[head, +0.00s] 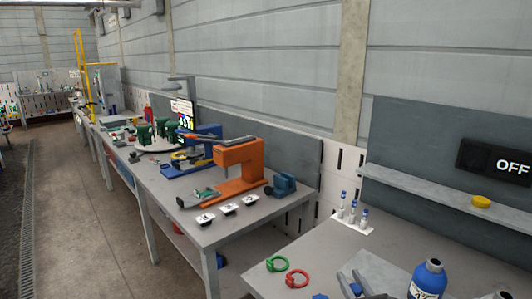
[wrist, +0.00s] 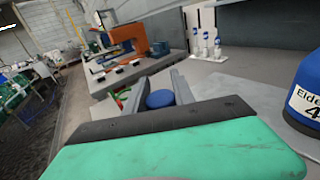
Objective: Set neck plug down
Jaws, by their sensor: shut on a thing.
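A blue round plug (wrist: 160,99) sits between the two grey fingers of my gripper (wrist: 158,92) in the wrist view. The gripper is shut on it. In the head view my gripper (head: 354,284) is low in the picture, over the near grey table and left of a blue bottle (head: 427,281) with a white label. The bottle also shows at the right edge of the wrist view (wrist: 308,85), apart from the fingers. I cannot tell whether the plug touches the table.
A green ring (head: 277,264) and a red ring (head: 297,279) lie on the near table (head: 330,255). Several blue-and-white vials (head: 352,210) stand on a white plate behind. A yellow item (head: 481,201) is on the shelf. An orange press (head: 238,165) stands on the farther bench.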

